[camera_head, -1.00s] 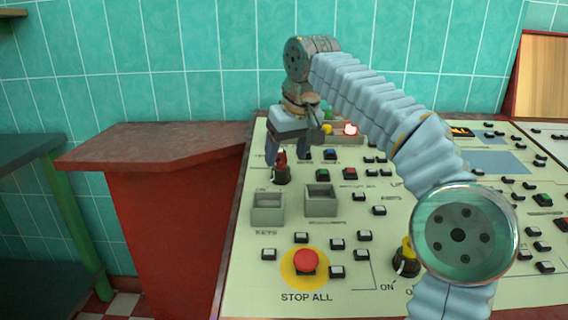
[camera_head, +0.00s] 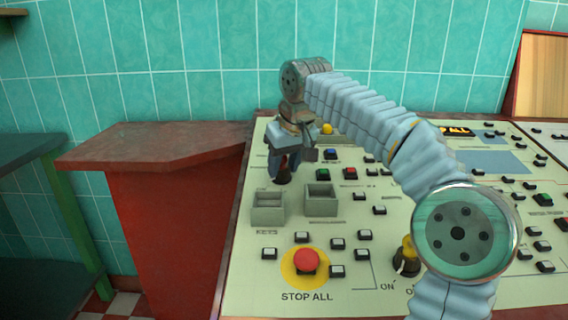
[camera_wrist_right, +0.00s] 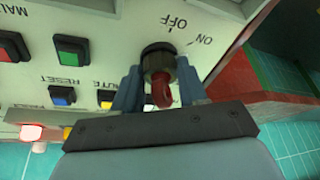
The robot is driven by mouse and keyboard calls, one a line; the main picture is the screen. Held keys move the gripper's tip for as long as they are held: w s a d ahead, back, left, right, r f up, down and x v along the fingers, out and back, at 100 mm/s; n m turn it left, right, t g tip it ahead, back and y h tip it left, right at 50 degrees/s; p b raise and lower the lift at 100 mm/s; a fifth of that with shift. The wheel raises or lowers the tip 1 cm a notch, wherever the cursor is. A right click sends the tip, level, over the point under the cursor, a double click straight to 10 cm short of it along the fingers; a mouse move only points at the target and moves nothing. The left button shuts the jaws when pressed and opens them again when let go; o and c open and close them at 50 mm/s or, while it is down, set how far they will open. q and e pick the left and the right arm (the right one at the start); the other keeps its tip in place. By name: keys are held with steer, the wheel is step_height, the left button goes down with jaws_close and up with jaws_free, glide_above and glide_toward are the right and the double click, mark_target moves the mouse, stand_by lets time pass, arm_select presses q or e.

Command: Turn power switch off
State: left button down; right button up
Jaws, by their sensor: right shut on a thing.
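The power switch is a dark round knob with a red lever. In the right wrist view the switch (camera_wrist_right: 160,75) sits on the cream panel beside the printed words OFF and ON. My right gripper (camera_wrist_right: 160,88) has one finger on each side of it, shut on the switch. The red lever points toward my gripper's palm in that view. In the head view my right gripper (camera_head: 284,168) is over the switch (camera_head: 282,179), and only the dark base shows below the fingers. My left gripper is not in view.
The control panel (camera_head: 330,270) carries several buttons, two grey boxes (camera_head: 268,207) and a red stop button (camera_head: 306,261) on a yellow disc. A black and yellow knob (camera_head: 406,262) stands near my right arm. A red counter (camera_head: 150,150) adjoins the panel on the left.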

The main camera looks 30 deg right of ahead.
steer(key=shift+n, duration=0.5)
steer(key=shift+d+n+y, duration=0.25)
steer(key=shift+n+y, duration=0.55)
steer(key=shift+n, duration=0.8)
steer(key=shift+w+d+n+g+y, duration=0.1)
steer(key=shift+n+g+y, duration=0.2)
steer(key=shift+n, duration=0.6)
steer(key=shift+w+d+n+g+y, duration=0.1)
steer(key=shift+n+y, duration=0.3)
steer(key=shift+n, duration=1.1)
steer(key=o, duration=1.1)
steer(key=shift+c, duration=0.2)
steer(key=v, duration=0.4)
steer(key=shift+d+r, duration=0.1)
steer(key=shift+r, duration=0.2)
steer(key=s+d, duration=0.4)
steer(key=s+d+b, duration=0.1)
steer(key=s+d, duration=0.3)
steer(key=s, duration=0.1)
steer(key=shift+d+r+b, duration=0.2)
steer(key=shift+b, duration=0.1)
